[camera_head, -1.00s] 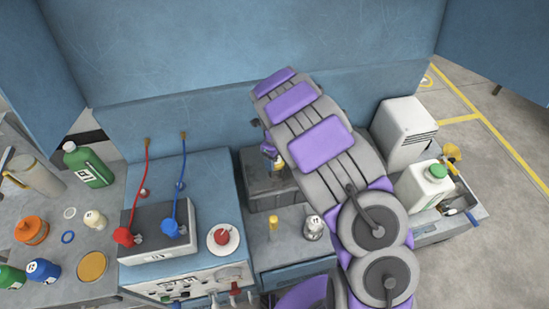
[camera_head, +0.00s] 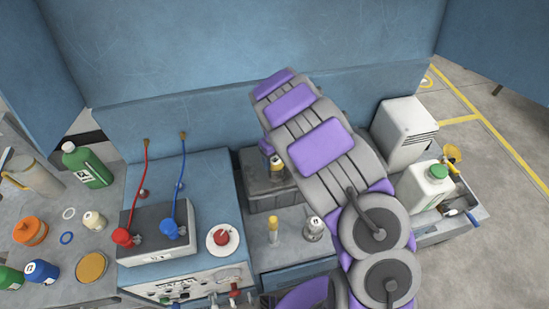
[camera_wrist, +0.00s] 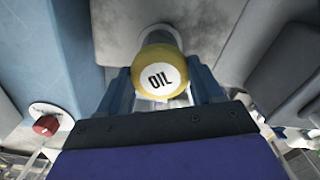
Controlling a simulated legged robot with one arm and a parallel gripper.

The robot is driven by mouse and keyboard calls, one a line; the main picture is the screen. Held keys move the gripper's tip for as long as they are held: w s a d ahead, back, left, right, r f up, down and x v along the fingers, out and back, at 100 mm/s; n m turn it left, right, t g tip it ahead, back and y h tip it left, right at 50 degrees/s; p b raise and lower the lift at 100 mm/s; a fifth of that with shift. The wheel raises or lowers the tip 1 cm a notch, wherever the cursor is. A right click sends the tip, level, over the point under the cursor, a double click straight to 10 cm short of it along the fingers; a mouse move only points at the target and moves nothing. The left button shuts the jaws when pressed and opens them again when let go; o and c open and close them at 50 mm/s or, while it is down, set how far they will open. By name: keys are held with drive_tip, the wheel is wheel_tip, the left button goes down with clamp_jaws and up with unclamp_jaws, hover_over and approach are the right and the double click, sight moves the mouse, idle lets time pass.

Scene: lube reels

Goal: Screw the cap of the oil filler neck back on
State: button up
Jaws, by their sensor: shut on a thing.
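The yellow cap (camera_wrist: 160,66) with a white round label reading OIL sits between the two blue fingers of my gripper (camera_wrist: 161,88) in the wrist view. The fingers are shut on its sides. A pale round neck (camera_wrist: 157,34) shows just behind the cap; I cannot tell whether the cap is seated on it or how far it is threaded. In the head view my arm hides most of the gripper. A small yellow piece (camera_head: 276,163) shows at the arm's left edge, above the dark grey box (camera_head: 267,201).
A red knob on a white disc (camera_head: 222,237) and a grey unit with red and blue hoses (camera_head: 157,228) stand left. A yellow-topped post (camera_head: 273,227) and a small bottle (camera_head: 314,229) stand in front of the box. A white jug (camera_head: 425,188) is right.

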drive_tip(key=o, duration=1.2)
drive_tip(key=shift+o, duration=0.5)
drive_tip(key=shift+r+p, duration=0.95)
drive_tip(key=shift+r, duration=2.05)
